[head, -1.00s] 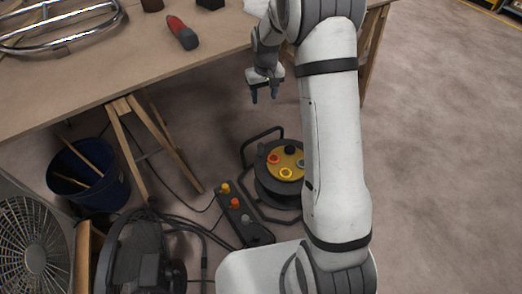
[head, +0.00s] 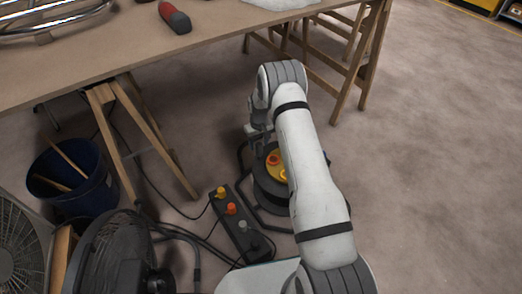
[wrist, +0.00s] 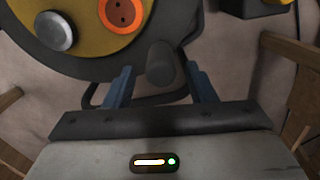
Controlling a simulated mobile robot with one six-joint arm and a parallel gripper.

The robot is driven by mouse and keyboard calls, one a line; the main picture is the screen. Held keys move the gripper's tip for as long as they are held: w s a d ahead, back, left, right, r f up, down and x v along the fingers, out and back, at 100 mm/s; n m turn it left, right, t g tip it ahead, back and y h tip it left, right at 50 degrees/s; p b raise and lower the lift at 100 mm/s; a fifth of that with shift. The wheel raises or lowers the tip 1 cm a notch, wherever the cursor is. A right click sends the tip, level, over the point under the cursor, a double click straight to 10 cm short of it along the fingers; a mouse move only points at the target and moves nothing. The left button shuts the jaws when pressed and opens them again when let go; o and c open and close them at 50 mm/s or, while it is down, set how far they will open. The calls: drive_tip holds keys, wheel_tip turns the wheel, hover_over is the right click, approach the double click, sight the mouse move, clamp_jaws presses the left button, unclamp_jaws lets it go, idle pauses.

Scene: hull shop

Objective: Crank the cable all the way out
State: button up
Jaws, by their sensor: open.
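My gripper (wrist: 159,75) is open at the reel's edge. A dark rounded knob or post (wrist: 160,62) shows between the blue fingers, with gaps on both sides. The gripper also shows beside the reel in the head view (head: 258,142).
A black socket strip (head: 240,228) with coloured plugs lies left of the reel, with cables around it. A fan (head: 105,262) and a blue bucket (head: 75,190) stand further left. The wooden table (head: 130,45) overhangs behind. Floor to the right is open.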

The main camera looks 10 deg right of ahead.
wheel_tip(320, 180, down, 4)
drive_tip(key=shift+r+b, duration=0.1)
drive_tip(key=shift+b, duration=0.4)
clamp_jaws()
drive_tip(key=shift+d, duration=0.35)
drive_tip(key=shift+s+a, duration=0.15)
drive_tip(key=shift+a, duration=0.1)
